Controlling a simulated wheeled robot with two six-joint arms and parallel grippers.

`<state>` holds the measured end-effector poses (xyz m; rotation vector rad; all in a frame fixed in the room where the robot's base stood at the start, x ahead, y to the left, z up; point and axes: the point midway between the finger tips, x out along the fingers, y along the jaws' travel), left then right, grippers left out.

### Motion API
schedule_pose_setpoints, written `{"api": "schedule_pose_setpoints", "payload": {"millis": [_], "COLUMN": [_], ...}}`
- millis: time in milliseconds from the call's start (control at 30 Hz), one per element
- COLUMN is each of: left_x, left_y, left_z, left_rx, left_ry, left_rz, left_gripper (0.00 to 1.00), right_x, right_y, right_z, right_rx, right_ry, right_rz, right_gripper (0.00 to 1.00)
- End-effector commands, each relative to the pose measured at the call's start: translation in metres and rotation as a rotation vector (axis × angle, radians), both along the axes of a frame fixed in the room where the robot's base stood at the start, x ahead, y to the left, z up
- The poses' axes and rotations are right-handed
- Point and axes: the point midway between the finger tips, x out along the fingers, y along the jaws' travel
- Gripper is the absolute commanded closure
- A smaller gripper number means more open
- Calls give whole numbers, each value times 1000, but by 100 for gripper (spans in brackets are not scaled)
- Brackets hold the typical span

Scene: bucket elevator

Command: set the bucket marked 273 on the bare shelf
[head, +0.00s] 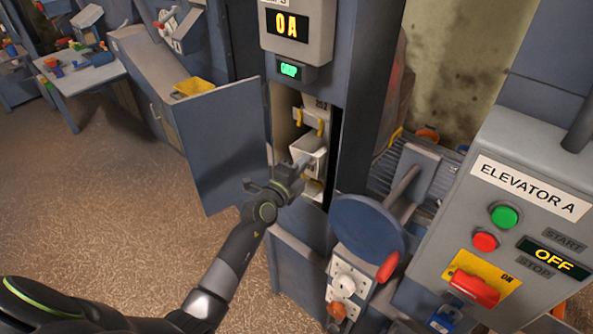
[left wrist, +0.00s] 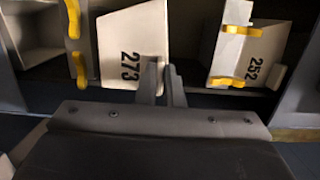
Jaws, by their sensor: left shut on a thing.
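The white bucket marked 273 (left wrist: 123,50) shows in the left wrist view, with its number facing the camera. In the head view this bucket (head: 309,148) is in the opening of the blue elevator shaft, and its number is not readable there. My left gripper (head: 297,168) reaches into the opening from the front. Its fingers (left wrist: 163,82) are shut on the right edge of bucket 273. Another white bucket marked 252 (left wrist: 248,48) has yellow hooks; it also shows above in the head view (head: 316,112). I cannot make out a bare shelf. My right gripper is not in view.
The blue shaft door (head: 225,140) stands open at the left of the opening. A round blue handwheel (head: 365,225) with a red grip is close on the right. The Elevator A panel (head: 490,225) reads OFF. Open floor lies at the left.

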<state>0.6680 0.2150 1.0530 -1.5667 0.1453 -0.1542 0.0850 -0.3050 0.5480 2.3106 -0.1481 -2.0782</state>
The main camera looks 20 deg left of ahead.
Motion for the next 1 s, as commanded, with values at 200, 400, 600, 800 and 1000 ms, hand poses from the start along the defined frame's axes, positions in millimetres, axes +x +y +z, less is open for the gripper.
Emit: {"api": "schedule_pose_setpoints", "payload": {"millis": [200,400,600,800,1000], "left_x": [17,30,35,35,35], "left_y": [-7,-12,-13,-14,-14], "left_z": [0,0,-2,-4,-4], "left_rx": [-1,-1,-2,-1,-1], "left_ry": [-3,-3,-1,-3,-3], "left_rz": [0,0,0,-1,-1], "left_gripper": [100,100,100,100,100], "right_x": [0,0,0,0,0], "right_y": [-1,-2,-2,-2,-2], "right_z": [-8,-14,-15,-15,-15], "right_rx": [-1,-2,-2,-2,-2], "right_ry": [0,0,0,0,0], "right_rz": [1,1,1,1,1], "right_gripper": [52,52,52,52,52]}}
